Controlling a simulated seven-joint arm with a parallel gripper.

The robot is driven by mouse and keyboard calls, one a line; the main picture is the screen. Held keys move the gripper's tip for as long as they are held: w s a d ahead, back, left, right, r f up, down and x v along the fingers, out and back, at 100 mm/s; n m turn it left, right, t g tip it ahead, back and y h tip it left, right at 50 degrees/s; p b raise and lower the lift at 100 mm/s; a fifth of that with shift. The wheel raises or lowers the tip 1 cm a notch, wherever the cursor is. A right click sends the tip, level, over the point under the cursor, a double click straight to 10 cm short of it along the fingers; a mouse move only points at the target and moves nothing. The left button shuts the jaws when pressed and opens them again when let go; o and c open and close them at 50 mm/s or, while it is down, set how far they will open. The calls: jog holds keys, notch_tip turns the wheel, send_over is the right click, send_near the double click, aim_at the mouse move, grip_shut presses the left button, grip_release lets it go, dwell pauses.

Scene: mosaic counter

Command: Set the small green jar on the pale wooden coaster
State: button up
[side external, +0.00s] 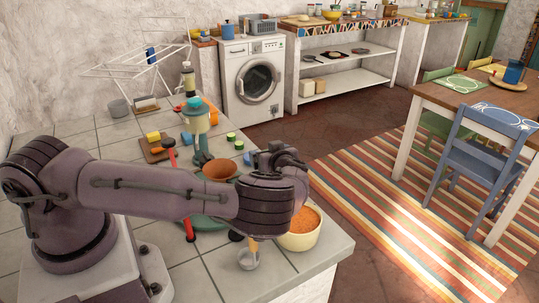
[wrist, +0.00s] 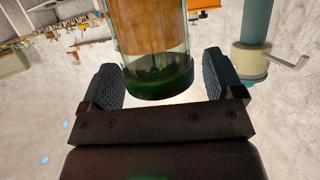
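The small green jar (wrist: 157,70) shows in the wrist view as a clear glass cylinder with a dark green end and amber-brown inside. My gripper (wrist: 164,80) has its two fingers apart, one on each side of the jar's green end. In the side view my arm hides the fingertips and I cannot pick out the jar. I cannot make out the pale wooden coaster for certain in either view.
On the tiled counter stand a teal-and-cream appliance (side external: 197,121), a terracotta bowl (side external: 219,169), a cream bowl with orange contents (side external: 301,236) and a small glass (side external: 248,261). A long red-and-black tool (side external: 187,204) lies left of the bowl. Bare tiles show at the front right.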

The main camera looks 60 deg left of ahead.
jog(key=shift+r, duration=0.1)
jog(key=shift+d+r, duration=0.1)
jog(key=shift+d, duration=0.3)
jog(key=v, duration=0.2)
jog(key=shift+s+d+r, duration=0.1)
jog(key=shift+d+r, duration=0.05)
jog(key=shift+d, duration=0.2)
jog(key=r, duration=0.6)
jog(key=shift+a+r, duration=0.25)
jog(key=shift+s+a+r, duration=0.1)
jog(key=shift+s, duration=0.2)
jog(key=s+d+r+m+t+h, duration=0.1)
jog(key=s+d+r+m+h, duration=0.3)
jog(key=s+r, duration=0.3)
jog(key=s+d+r+m+t+h, duration=0.1)
jog(key=s+d+r+m+h, duration=0.4)
jog(key=s, duration=0.4)
jog(key=s+d+r+m+t+h, duration=0.1)
jog(key=s+d+r+m+h, duration=0.3)
jog(key=s+r, duration=0.5)
jog(key=d+m, duration=0.1)
jog(key=m, duration=0.1)
jog(key=shift+m+h, duration=0.4)
